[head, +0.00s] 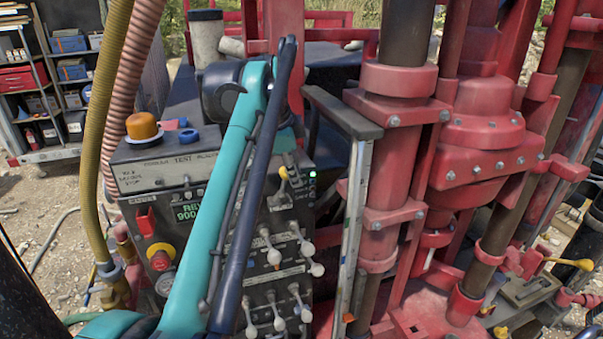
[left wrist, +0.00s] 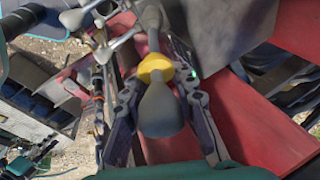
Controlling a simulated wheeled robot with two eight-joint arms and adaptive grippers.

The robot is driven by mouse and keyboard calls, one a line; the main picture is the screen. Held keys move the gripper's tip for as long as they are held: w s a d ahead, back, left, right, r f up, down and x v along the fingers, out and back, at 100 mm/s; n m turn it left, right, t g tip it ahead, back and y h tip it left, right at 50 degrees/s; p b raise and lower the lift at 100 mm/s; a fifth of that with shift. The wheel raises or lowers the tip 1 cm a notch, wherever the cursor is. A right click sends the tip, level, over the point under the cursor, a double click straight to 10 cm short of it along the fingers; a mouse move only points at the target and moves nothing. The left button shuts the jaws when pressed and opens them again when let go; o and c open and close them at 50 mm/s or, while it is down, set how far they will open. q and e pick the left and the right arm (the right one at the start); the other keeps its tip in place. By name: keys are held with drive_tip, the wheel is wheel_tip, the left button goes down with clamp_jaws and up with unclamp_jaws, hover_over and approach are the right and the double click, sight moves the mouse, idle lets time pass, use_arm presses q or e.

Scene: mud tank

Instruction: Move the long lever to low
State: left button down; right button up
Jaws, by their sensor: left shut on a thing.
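The long lever has a grey knob (left wrist: 160,110) and a yellow collar (left wrist: 155,68), seen close in the left wrist view. My left gripper (left wrist: 158,82) is shut on it, with one dark finger on each side of the knob and collar. In the head view, a yellow-collared lever (head: 283,172) shows at the upper right of the control panel (head: 190,172), beside a small green light (head: 312,174). My teal and dark left arm crosses in front of the panel; the fingers are hard to make out there. My right gripper is not in view.
Several pale-knobbed levers (head: 273,256) sit lower on the panel. A red emergency button (head: 160,257) and an orange beacon (head: 142,126) are at its left. Thick hoses (head: 115,110) hang left of it. The red drill rig (head: 480,140) stands close on the right.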

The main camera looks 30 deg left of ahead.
use_arm(q)
drive_tip(key=shift+s+a+m+t+h+b, duration=0.3)
drive_tip(key=shift+s+a+t+h+b, duration=0.15)
drive_tip(key=shift+s+a+t+h, duration=0.55)
drive_tip(key=shift+s+a+m+t+h+b, duration=0.4)
drive_tip(key=shift+s+a+t+h+b, duration=0.35)
drive_tip(key=shift+s+h, duration=0.25)
drive_tip(key=c, duration=1.3)
unclamp_jaws()
drive_tip(key=shift+o, duration=0.5)
drive_tip(key=shift+s+a, duration=0.1)
